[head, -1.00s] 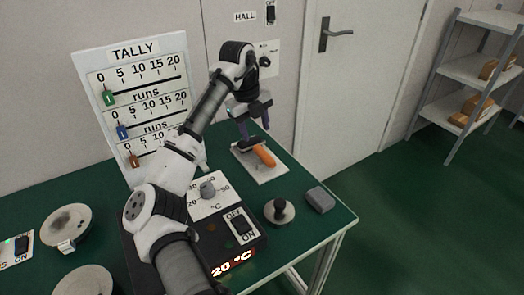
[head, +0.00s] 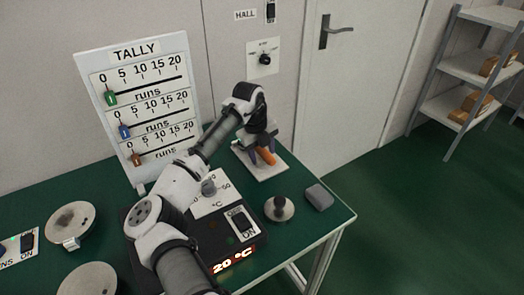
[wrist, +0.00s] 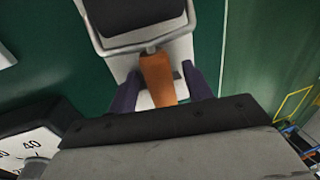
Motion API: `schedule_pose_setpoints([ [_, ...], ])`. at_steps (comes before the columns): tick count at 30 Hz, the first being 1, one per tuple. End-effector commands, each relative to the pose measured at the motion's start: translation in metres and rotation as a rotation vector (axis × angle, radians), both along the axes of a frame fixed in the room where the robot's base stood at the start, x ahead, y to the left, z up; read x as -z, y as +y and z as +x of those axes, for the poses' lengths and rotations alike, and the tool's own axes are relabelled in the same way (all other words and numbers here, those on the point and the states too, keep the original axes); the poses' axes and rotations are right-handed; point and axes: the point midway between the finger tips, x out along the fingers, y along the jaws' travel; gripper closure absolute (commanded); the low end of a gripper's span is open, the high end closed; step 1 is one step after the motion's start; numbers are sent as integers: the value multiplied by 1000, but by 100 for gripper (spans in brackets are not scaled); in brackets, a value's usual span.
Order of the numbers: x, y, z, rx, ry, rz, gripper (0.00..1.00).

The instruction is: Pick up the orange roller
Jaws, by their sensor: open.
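The orange roller lies on a white board (head: 277,168) at the back right of the green table. Its orange handle (head: 266,156) shows below my gripper in the head view. In the wrist view the orange handle (wrist: 157,78) joins a grey frame and a black roller head at the top. My gripper (head: 262,152) is open and low over the board. In the wrist view its two purple fingers (wrist: 160,82) stand on either side of the handle, with a gap visible at each side. The lower end of the handle is hidden behind the gripper body.
A tally board (head: 140,100) stands left of my arm. A black temperature box (head: 215,235) with a dial and switch sits in front. A round disc with a black knob (head: 279,208) and a grey block (head: 319,197) are at the right front. Round plates (head: 70,222) lie left.

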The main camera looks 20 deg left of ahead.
Motion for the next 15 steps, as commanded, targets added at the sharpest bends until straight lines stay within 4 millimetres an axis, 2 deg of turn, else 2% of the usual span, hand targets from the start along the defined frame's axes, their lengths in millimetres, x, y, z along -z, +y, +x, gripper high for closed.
schedule_pose_setpoints([
  [2,0,0,0,0,0,0,51],
  [12,0,0,0,0,0,0,96],
  [15,-1,0,0,0,-1,0,97],
])
